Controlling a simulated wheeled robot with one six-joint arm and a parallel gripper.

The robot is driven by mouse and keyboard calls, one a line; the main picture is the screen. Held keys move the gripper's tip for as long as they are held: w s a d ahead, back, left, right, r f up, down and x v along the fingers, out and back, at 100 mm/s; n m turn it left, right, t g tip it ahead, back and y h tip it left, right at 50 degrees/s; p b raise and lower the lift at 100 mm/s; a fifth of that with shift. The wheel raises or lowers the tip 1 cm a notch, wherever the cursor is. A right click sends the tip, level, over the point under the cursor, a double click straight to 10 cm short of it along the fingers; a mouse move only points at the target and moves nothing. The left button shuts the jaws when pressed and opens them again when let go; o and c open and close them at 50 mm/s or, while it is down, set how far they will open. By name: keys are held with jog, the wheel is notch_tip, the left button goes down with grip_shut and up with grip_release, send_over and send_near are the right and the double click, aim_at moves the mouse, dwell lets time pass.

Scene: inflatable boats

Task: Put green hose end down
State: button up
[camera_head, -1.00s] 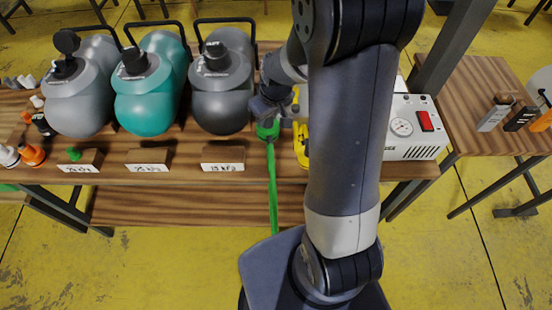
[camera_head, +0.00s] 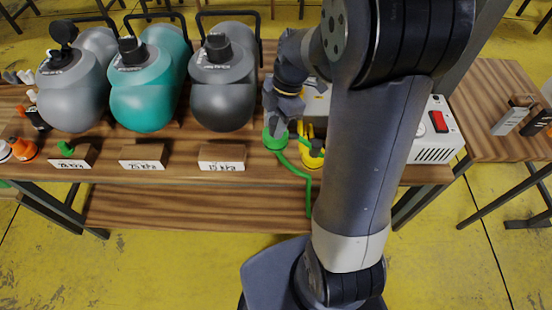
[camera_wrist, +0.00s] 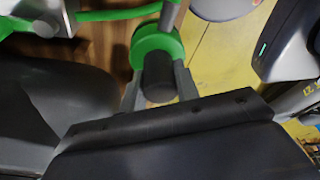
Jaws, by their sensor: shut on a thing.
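The green hose end (camera_head: 275,138) is at the front part of the wooden table, with its green hose (camera_head: 308,190) curving right and down over the front edge. My gripper (camera_head: 277,122) is shut on it from above. In the wrist view the green ring of the hose end (camera_wrist: 166,38) and its dark cylinder (camera_wrist: 158,76) sit between the fingers of my gripper (camera_wrist: 157,88). The hose end is at or just above the tabletop; I cannot tell if it touches.
A yellow hose end (camera_head: 312,157) stands close on the right. A white box with a red switch (camera_head: 436,130) is farther right. Grey, teal (camera_head: 148,98) and dark grey (camera_head: 221,95) pumps stand left, behind labelled wooden blocks (camera_head: 221,157). The table's front edge is near.

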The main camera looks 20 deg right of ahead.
notch_tip(320, 180, down, 10)
jog(key=shift+r+p, duration=0.25)
jog(key=shift+p, duration=0.15)
jog(key=o, duration=1)
jog(key=v, duration=1.2)
jog(key=shift+b, duration=0.3)
